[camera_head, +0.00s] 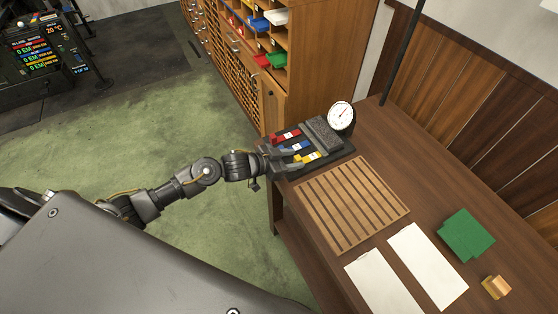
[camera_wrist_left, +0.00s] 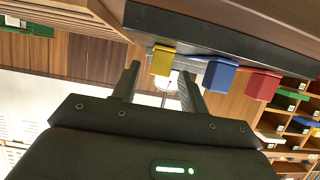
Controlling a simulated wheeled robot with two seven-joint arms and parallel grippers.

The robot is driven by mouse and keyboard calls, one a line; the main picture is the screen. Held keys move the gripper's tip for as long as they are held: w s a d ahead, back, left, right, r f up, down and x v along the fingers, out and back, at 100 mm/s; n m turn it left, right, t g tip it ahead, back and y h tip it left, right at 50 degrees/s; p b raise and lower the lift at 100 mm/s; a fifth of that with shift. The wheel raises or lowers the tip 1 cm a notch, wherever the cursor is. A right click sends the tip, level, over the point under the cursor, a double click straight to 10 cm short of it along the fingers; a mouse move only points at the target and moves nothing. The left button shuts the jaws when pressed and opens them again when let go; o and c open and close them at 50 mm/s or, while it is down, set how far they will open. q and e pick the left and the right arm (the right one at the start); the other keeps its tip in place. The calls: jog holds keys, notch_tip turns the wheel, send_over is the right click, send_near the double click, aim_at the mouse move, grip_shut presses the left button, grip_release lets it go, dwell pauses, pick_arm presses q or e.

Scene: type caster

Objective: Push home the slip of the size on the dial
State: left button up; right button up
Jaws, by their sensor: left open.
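A dark block device (camera_head: 325,132) sits at the table's far left corner. Its round white dial (camera_head: 340,116) has a red needle; the marks are too small to read. Three slips stick out side by side: red (camera_head: 285,136), blue (camera_head: 296,147) and yellow (camera_head: 312,157). My left gripper (camera_head: 267,160) is at the device's left edge, by the slips' outer ends. In the left wrist view, the open left gripper (camera_wrist_left: 160,72) has the yellow slip (camera_wrist_left: 162,61) ahead between its fingertips. The blue slip (camera_wrist_left: 219,76) and red slip (camera_wrist_left: 262,85) are to the right. Contact cannot be told.
A slatted wooden board (camera_head: 352,204) lies in front of the device. White sheets (camera_head: 427,266), a green block (camera_head: 466,234) and a small wooden block (camera_head: 496,286) lie farther along the table. A wooden cabinet (camera_head: 318,65) with coloured bins stands behind.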

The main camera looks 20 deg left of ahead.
pick_arm(q)
jog(key=b+v, duration=0.1)
jog(key=v, duration=0.7)
jog(key=shift+s, duration=0.2)
jog(key=shift+f, duration=0.1)
